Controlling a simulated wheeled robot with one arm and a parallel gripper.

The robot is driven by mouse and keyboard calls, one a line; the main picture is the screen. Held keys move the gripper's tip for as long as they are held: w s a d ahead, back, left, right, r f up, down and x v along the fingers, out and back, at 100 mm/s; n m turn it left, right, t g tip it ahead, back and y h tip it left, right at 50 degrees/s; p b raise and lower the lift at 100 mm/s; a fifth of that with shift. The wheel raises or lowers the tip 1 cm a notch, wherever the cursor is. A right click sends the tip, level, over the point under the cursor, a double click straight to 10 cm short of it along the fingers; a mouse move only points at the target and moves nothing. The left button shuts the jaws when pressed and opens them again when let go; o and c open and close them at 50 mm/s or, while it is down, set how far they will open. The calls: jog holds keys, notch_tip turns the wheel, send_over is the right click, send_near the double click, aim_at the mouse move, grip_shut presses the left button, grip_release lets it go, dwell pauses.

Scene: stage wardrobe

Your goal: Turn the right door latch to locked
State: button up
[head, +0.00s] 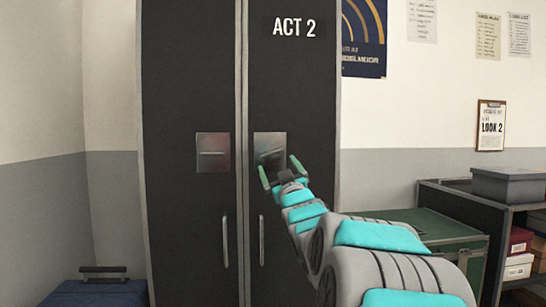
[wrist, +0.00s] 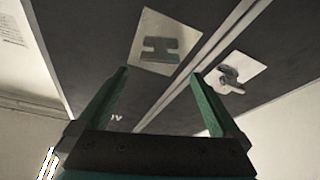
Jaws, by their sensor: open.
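The right door latch is a metal plate (head: 270,142) with a dark handle on the right door of a tall black wardrobe, partly hidden behind my gripper (head: 281,170) in the head view. In the wrist view, which looks turned over, I take it to be the left-hand plate (wrist: 163,45) with a dark H-like shape. My gripper (wrist: 160,75) is open and empty, its green fingers apart, in front of the latch and pointing towards it. I cannot tell whether they touch. The handle's exact setting is unclear.
The left door latch plate (head: 213,145) sits close by, with a roughly level bar. Long pull handles (head: 225,241) (head: 262,241) hang below. A green trunk (head: 440,228) and shelf unit (head: 450,193) stand right; a blue case (head: 100,292) sits lower left.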

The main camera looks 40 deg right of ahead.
aim_at(272, 155)
jog(key=shift+p+x, duration=0.5)
jog(key=shift+x, duration=2.65)
